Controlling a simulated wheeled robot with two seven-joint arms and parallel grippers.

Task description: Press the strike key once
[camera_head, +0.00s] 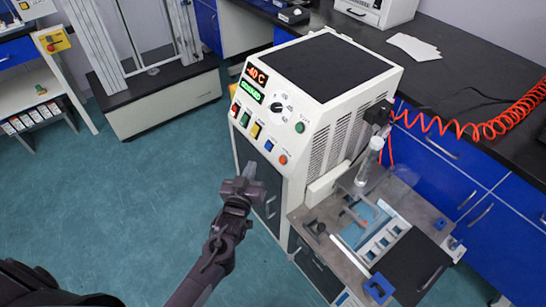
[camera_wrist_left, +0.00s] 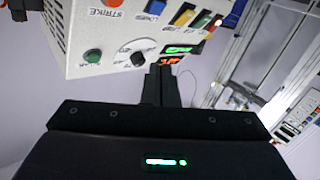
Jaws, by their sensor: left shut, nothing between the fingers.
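The strike key is a round orange-red button (camera_head: 283,159) at the right end of the key row on the white machine's (camera_head: 325,120) front panel. In the left wrist view, it shows at the top edge (camera_wrist_left: 115,3), partly cut off, beside the upside-down label STRIKE. My left gripper (camera_head: 249,171) is shut and empty, in front of the cabinet. In the head view, its tips appear below and left of the strike key. Its closed fingers (camera_wrist_left: 163,73) are also seen in the left wrist view, apart from the key. My right gripper is not in view.
Blue (camera_head: 269,145), yellow (camera_head: 256,131), green and red keys sit left of the strike key. A dial (camera_head: 277,107) and a lit display (camera_head: 257,75) are above. The green floor at left is clear.

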